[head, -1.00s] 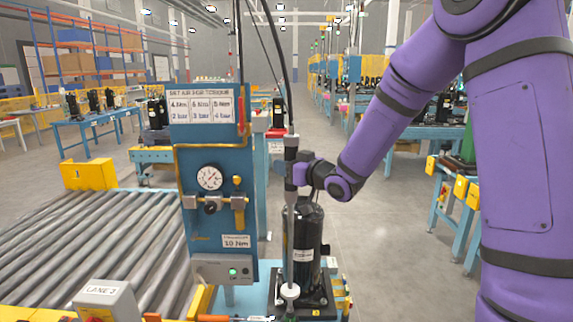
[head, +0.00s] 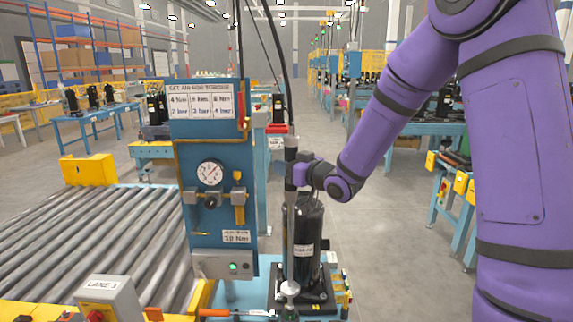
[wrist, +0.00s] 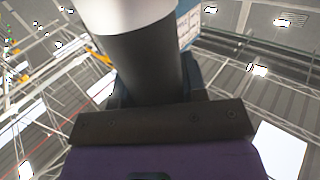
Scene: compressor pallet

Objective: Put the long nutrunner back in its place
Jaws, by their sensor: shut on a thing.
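The long nutrunner (head: 290,225) hangs upright, with a dark upper body, a long silver shaft and a pale collar near its lower end. A black hose runs up from its top. My gripper (head: 293,172) is shut around its dark upper part, right of the blue panel. In the wrist view the nutrunner (wrist: 145,70) shows as a dark cylinder with a silver section, close against the jaws. The lower tip is in front of the black compressor's base, near the pallet's front edge. I cannot tell whether the tip touches anything, and no empty holder is clearly visible.
A black compressor (head: 306,235) stands on a pallet just behind the shaft. The blue panel (head: 208,140) with gauge and labels stands close on the left. A roller conveyor (head: 90,240), a LANE 3 box (head: 108,298) and an orange-handled tool (head: 215,312) are lower left.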

